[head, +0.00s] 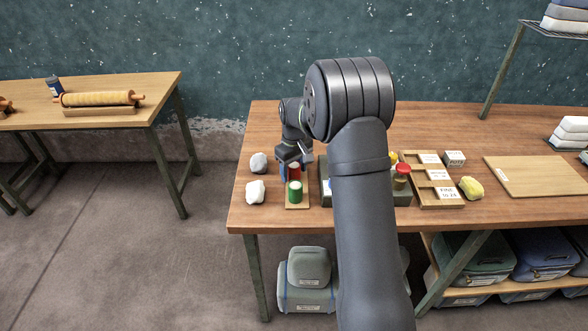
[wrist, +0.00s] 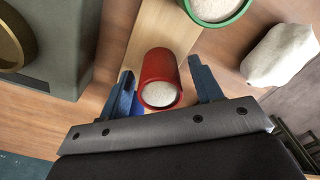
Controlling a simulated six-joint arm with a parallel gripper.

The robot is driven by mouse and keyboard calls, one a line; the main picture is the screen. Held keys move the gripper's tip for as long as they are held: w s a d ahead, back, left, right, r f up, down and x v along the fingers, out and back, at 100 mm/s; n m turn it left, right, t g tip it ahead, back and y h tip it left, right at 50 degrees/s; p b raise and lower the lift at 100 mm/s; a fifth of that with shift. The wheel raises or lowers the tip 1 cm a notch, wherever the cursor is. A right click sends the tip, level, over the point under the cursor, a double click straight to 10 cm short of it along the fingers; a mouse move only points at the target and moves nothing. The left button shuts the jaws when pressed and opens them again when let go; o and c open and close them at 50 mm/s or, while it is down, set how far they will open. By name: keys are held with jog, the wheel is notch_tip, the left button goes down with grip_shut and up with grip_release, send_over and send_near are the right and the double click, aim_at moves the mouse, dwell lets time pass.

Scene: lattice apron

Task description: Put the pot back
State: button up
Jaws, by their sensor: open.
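A red pot (head: 294,171) with pale contents stands on a narrow wooden strip (head: 304,203) near the left end of the workbench. In the wrist view the red pot (wrist: 158,68) lies between my gripper's two fingers, with a gap on each side. A green pot (head: 295,194) with a white top stands in front of it on the strip; its rim shows at the top of the wrist view (wrist: 243,8). My gripper (wrist: 165,78) is open. A bright blue piece (wrist: 136,106) shows beside the red pot, mostly hidden; I cannot tell what it is.
A grey block (head: 326,190) stands close to the strip, partly hidden by my arm. Two white lumps (head: 255,191) lie left of the strip. Jars (head: 402,177), a wooden tray with cards (head: 437,204), a yellow lump (head: 471,188) and a board (head: 535,175) lie to the right.

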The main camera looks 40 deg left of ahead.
aim_at(294, 164)
jog(key=shift+r, duration=0.1)
notch_tip(294, 164, up, 12)
dwell(0.4)
jog(key=shift+f, duration=4.1)
